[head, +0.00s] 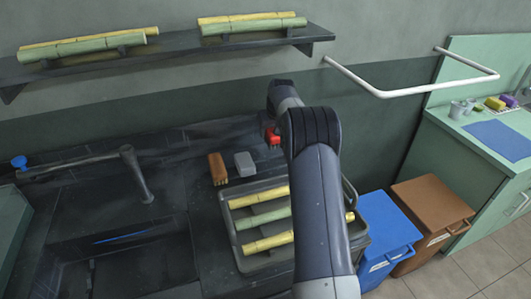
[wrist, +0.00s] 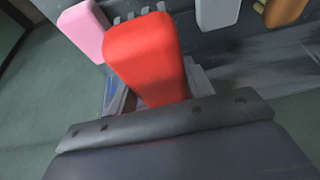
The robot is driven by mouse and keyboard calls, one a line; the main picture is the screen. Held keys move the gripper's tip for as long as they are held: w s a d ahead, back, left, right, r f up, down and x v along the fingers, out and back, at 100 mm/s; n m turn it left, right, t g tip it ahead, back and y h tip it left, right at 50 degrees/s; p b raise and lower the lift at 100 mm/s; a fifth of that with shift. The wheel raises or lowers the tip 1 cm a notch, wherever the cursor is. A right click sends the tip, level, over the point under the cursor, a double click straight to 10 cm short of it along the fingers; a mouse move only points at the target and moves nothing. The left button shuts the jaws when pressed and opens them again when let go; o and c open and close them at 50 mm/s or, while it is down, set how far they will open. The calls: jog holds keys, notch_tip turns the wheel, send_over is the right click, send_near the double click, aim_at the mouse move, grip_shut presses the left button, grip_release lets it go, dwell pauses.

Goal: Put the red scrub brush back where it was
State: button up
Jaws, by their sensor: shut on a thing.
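In the head view a part of the red brush (head: 272,136) shows just left of my arm, over the back of the dark counter. My arm hides the gripper and the rest of the brush there. I cannot tell whether the brush touches the counter.
A brown brush (head: 217,168) and a grey brush (head: 244,163) stand left of the red one. A pink block (wrist: 83,30) shows close beside it in the wrist view. A tray (head: 234,243) with cane pieces lies in front. A shelf (head: 165,48) overhangs the back.

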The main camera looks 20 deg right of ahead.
aim_at(271, 133)
notch_tip(271, 133, down, 10)
jog(key=shift+r+p, duration=0.15)
jog(key=shift+p, duration=0.65)
jog(key=shift+f+b, duration=0.65)
jog(key=shift+b, duration=0.05)
jog(key=o, duration=0.9)
jog(key=shift+o, duration=0.2)
jog(key=shift+r, duration=0.1)
jog(key=shift+r+p, duration=0.45)
jog(key=shift+p, duration=0.1)
jog(key=b+v, duration=0.1)
jog(key=v, duration=1.1)
jog(key=shift+r+b, duration=0.1)
jog(key=shift+b, duration=0.2)
